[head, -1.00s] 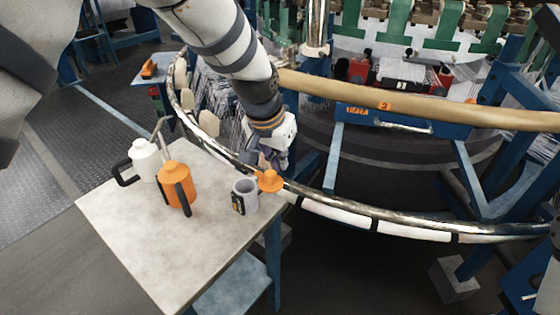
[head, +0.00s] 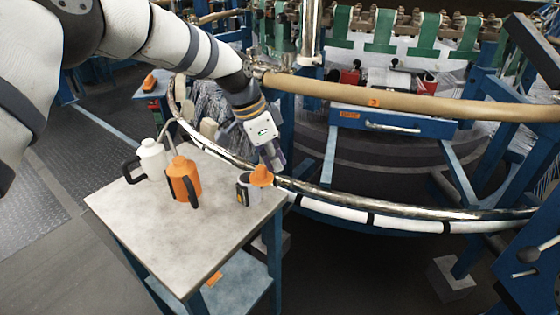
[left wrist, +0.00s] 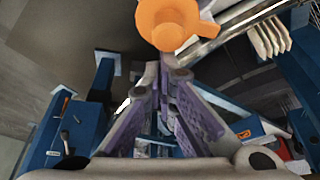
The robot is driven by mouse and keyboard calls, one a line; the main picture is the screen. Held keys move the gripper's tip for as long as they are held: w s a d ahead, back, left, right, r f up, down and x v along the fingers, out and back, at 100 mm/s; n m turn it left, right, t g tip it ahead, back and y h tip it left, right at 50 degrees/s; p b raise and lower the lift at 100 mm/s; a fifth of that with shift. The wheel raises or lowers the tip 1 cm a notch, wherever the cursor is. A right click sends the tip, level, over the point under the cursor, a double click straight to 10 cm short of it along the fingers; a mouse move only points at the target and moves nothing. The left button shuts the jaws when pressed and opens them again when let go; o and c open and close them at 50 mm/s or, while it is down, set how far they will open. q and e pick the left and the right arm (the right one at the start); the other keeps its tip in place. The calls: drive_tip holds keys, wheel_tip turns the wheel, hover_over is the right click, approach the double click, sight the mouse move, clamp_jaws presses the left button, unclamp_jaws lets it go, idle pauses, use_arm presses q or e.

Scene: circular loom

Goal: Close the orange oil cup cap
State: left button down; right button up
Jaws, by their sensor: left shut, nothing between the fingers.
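A small grey oil cup (head: 244,193) with a dark label stands near the right edge of the table. Its orange cap (head: 261,176) is at the right side of the cup's rim, tilted and overlapping part of the cup in the head view. I cannot tell how much of the mouth is covered. My left gripper (head: 274,158) is shut and empty, just behind and right of the cap. In the left wrist view the cap (left wrist: 172,22) shows just beyond the closed fingertips (left wrist: 165,68); whether they touch is unclear. My right gripper is not in view.
An orange oil can (head: 184,182) and a white can (head: 152,158) stand left of the cup on the grey table (head: 200,245). The loom's curved metal rail (head: 350,197) passes close behind the table's right side. The table's front is clear.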

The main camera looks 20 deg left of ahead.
sight(260, 170)
use_arm(q)
drive_tip(key=m, duration=0.1)
drive_tip(key=s+m, duration=0.1)
drive_tip(key=shift+a+f+m+g, duration=0.1)
drive_tip(key=shift+a+m+g, duration=0.3)
drive_tip(key=shift+s+a+m+g+h, duration=0.15)
drive_tip(key=shift+s+a+m, duration=0.05)
drive_tip(key=shift+m, duration=0.4)
drive_tip(key=shift+s+a+m+g+h, duration=0.15)
drive_tip(key=shift+s+a+m, duration=0.05)
drive_tip(key=shift+m, duration=0.4)
drive_tip(key=shift+s+a, duration=0.3)
drive_tip(key=shift+a, duration=0.3)
